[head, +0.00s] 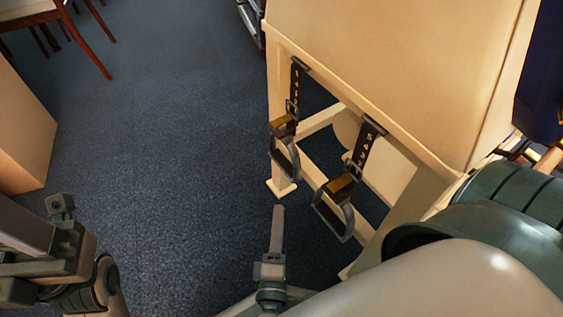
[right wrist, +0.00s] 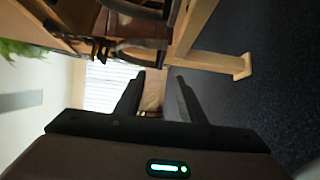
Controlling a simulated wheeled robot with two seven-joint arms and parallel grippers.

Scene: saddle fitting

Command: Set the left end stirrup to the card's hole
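Two stirrups hang on dark hole-punched straps from the near edge of a pale wooden stand. The left stirrup (head: 285,160) hangs from the left strap (head: 295,80), with a brown-gold block above its loop. The right stirrup (head: 335,215) hangs nearer me from the right strap (head: 367,148). My right gripper (head: 278,210) is below and in front of the left stirrup, apart from both. In the right wrist view its fingers (right wrist: 158,74) are spread and empty. My left gripper (head: 60,205) is at the lower left; its fingers are unclear. I see no card.
The stand (head: 400,60) has pale legs and rails behind the stirrups. A wooden cabinet (head: 22,135) and a chair (head: 85,40) are at the left. The blue floor (head: 170,130) between is clear.

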